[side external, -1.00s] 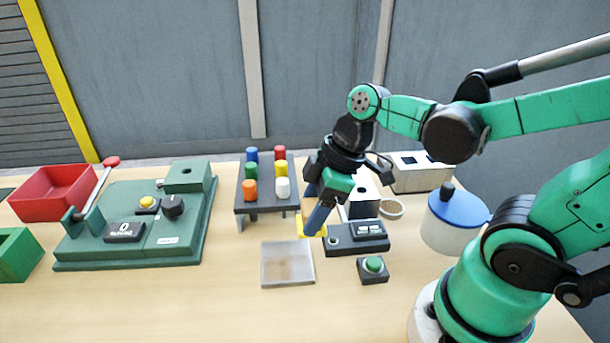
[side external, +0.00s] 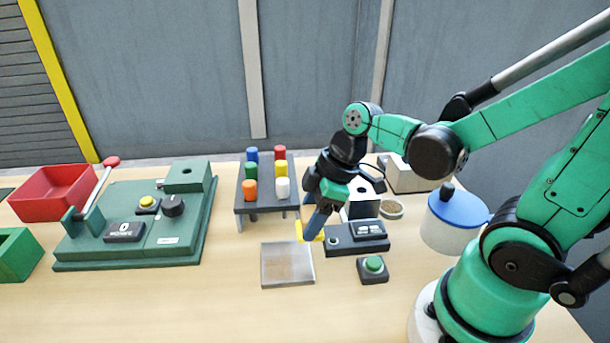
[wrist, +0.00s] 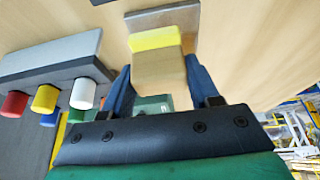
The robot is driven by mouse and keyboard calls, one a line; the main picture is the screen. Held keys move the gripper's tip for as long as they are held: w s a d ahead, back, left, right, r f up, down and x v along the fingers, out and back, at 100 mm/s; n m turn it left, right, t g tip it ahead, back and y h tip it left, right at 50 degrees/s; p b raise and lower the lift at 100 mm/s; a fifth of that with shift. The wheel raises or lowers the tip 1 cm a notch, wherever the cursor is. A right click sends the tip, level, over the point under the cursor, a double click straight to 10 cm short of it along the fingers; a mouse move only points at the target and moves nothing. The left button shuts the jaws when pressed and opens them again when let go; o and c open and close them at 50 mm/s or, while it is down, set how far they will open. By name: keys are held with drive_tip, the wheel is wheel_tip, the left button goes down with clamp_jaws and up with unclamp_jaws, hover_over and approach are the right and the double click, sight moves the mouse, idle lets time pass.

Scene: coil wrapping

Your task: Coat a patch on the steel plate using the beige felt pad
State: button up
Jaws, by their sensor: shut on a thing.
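My gripper (side external: 314,224) is tilted, with its blue fingers shut on a beige block with a yellow end, which appears to be the felt pad (wrist: 158,68). In the side view only the pad's yellow part (side external: 301,230) shows clearly beside the fingers. The square steel plate (side external: 287,265) lies flat on the table, just in front and to the left of the gripper. Its surface is grey with a dull brownish tint. In the wrist view a grey edge, likely the plate (wrist: 162,18), shows beyond the pad. Pad and plate look apart.
A dark rack (side external: 265,202) with several coloured pegs stands behind the plate. A dark control box (side external: 357,238) and a green button (side external: 374,265) sit close to the right. A blue-lidded pot (side external: 455,220) is farther right. A green machine (side external: 140,222) stands left. Table in front is clear.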

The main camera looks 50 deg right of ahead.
sight(309, 260)
drive_tip(key=shift+f, duration=2)
drive_tip(key=shift+w+a+f, duration=0.25)
drive_tip(key=shift+w+f, duration=0.2)
drive_tip(key=shift+f, duration=0.1)
drive_tip(key=shift+w+a, duration=2.3)
drive_tip(key=shift+a, duration=0.15)
drive_tip(key=shift+s+d, duration=2.6)
drive_tip(key=shift+d, duration=0.2)
drive_tip(key=shift+s+a, duration=0.5)
drive_tip(key=shift+a, duration=0.1)
drive_tip(key=shift+w+a, duration=2.6)
drive_tip(key=shift+a, duration=0.25)
drive_tip(key=shift+s+d, duration=2.55)
drive_tip(key=shift+d, duration=0.25)
drive_tip(key=r, duration=0.2)
drive_tip(key=shift+s+r, duration=0.3)
drive_tip(key=shift+s, duration=0.05)
drive_tip(key=shift+r, duration=2.65)
drive_tip(key=shift+w, duration=0.1)
